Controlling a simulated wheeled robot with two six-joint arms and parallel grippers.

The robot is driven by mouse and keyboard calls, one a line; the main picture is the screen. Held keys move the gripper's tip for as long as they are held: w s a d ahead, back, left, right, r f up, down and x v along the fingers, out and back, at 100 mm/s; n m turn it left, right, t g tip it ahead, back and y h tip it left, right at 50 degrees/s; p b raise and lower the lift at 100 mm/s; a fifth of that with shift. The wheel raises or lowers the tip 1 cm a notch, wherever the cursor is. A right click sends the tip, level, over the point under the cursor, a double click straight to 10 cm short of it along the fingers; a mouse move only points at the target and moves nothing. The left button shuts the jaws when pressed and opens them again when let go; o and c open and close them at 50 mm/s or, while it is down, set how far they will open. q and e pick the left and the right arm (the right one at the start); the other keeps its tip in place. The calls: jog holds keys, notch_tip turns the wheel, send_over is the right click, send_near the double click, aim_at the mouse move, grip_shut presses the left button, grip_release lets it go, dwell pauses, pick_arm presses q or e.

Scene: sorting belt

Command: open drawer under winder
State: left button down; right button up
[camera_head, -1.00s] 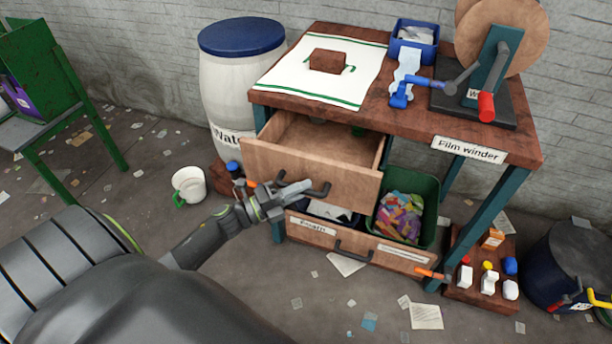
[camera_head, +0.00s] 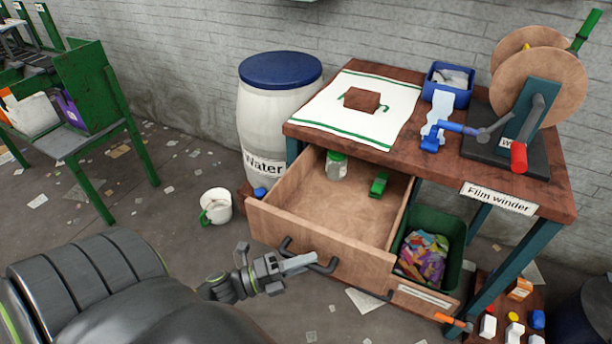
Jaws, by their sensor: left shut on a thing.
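The upper drawer (camera_head: 322,235) under the film winder table (camera_head: 470,180) stands far out. Inside it are a jar with a green lid (camera_head: 336,166) and a small green object (camera_head: 379,185). My left gripper (camera_head: 308,262) is shut on the dark drawer handle (camera_head: 325,268) at the drawer front. The film winder (camera_head: 535,95), with a large round disc and a red crank grip, stands on the table's right side. A lower drawer (camera_head: 424,300) is mostly hidden behind the open one. My right gripper is not in view.
A white water barrel with a blue lid (camera_head: 280,70) stands left of the table, with a white mug (camera_head: 215,205) on the floor. A green bin of colourful scraps (camera_head: 455,232) sits under the table. Small bottles (camera_head: 488,325) stand at lower right.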

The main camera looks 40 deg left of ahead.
pick_arm(q)
jog(key=c, duration=1.4)
grip_release()
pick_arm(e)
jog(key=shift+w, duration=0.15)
pick_arm(q)
jog(key=shift+o, duration=0.2)
jog(key=b+v, duration=0.2)
jog(key=v, duration=1.5)
jog(key=shift+s, duration=0.15)
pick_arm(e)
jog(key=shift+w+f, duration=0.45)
pick_arm(q)
jog(key=shift+a+f, duration=0.1)
jog(key=shift+a, duration=0.1)
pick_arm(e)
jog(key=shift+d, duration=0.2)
